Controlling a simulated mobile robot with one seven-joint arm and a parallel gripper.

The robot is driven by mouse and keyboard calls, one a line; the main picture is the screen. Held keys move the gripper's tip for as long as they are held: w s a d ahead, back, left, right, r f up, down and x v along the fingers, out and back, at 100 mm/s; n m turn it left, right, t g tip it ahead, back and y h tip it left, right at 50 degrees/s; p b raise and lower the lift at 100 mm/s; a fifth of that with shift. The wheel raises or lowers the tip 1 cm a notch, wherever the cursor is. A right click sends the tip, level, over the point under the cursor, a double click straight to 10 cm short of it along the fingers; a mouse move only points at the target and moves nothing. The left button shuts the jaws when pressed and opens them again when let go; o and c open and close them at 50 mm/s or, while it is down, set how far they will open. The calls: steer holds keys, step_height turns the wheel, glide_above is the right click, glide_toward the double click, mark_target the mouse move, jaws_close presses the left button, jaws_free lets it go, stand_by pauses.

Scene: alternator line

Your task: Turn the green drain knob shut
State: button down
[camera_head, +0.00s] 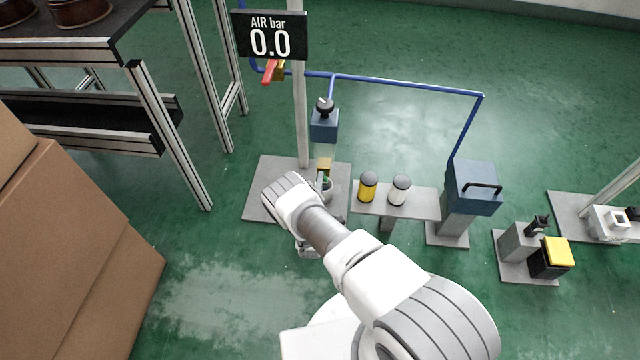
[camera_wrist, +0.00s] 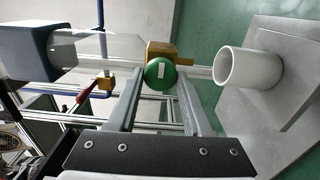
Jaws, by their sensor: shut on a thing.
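The green drain knob (camera_wrist: 153,77) is round with a short pale mark on its face. It sits in front of a brass block (camera_wrist: 160,49), below a clear bowl (camera_wrist: 112,47) that hangs from a dark blue housing (camera_wrist: 28,45). My gripper (camera_wrist: 160,76) is shut on the knob, one finger on each side of it. In the head view the knob (camera_head: 327,182) is a small green patch by my wrist, partly hidden, and my fingers are mostly hidden by the arm. The brass block (camera_head: 324,163) shows just above it.
A white cup (camera_wrist: 235,72) stands beside the knob in the wrist view. A red lever (camera_head: 267,73) is on the blue pipe by the post, under a display (camera_head: 270,35) reading 0.0 bar. A yellow canister (camera_head: 367,188) and a white one (camera_head: 399,190) stand to the right.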

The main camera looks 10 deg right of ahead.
steer(key=shift+d, duration=0.1)
steer(key=shift+c, duration=1.8)
jaws_free()
steer(key=shift+s, duration=0.15)
